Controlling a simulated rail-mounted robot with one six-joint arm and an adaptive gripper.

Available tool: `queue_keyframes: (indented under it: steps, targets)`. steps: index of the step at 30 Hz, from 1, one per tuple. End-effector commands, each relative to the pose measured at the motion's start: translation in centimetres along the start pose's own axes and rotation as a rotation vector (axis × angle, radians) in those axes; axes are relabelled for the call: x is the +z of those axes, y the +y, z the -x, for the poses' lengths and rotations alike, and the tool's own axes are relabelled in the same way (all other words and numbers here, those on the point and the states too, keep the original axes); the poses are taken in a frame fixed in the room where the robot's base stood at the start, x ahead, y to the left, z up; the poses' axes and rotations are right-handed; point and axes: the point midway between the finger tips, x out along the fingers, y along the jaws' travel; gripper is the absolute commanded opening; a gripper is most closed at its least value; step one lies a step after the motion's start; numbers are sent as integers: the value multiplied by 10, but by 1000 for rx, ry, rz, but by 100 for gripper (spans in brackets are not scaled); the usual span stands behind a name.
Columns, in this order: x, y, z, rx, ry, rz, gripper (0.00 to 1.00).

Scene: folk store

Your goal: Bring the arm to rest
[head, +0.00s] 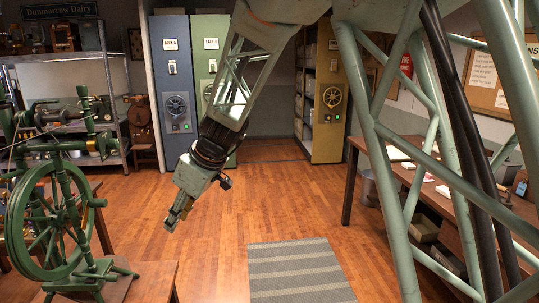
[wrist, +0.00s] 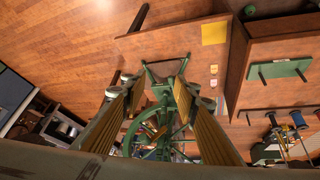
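My gripper (head: 177,216) hangs in mid-air over the wood floor, left of centre in the head view, pointing down and to the left. In the wrist view its two fingers stand apart, so my gripper (wrist: 156,84) is open. Nothing is held between the fingers. A green spinning wheel (head: 20,225) stands on a wooden table to the left of my gripper, apart from it. Its green frame (wrist: 160,72) shows beyond and between the fingers in the wrist view, partly hidden by them.
Blue (head: 171,75), green (head: 209,60) and yellow (head: 328,95) rack cabinets stand at the back. A wooden bench (head: 385,165) runs along the right. A grey striped mat (head: 300,272) lies on the open floor. A yellow sheet (wrist: 214,32) lies on a table in the wrist view.

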Motion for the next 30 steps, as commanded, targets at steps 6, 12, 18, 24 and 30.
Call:
queue_keyframes:
  steps: [6,12,18,24,30]
  targets:
    - [30,0,53,23,-20,-84,28]
    - [59,-3,98,46,-40,-163,28]
    - [88,-11,139,69,-61,-242,28]
    - [115,-24,177,94,-78,-319,28]
    - [142,-39,213,120,-92,-395,28]
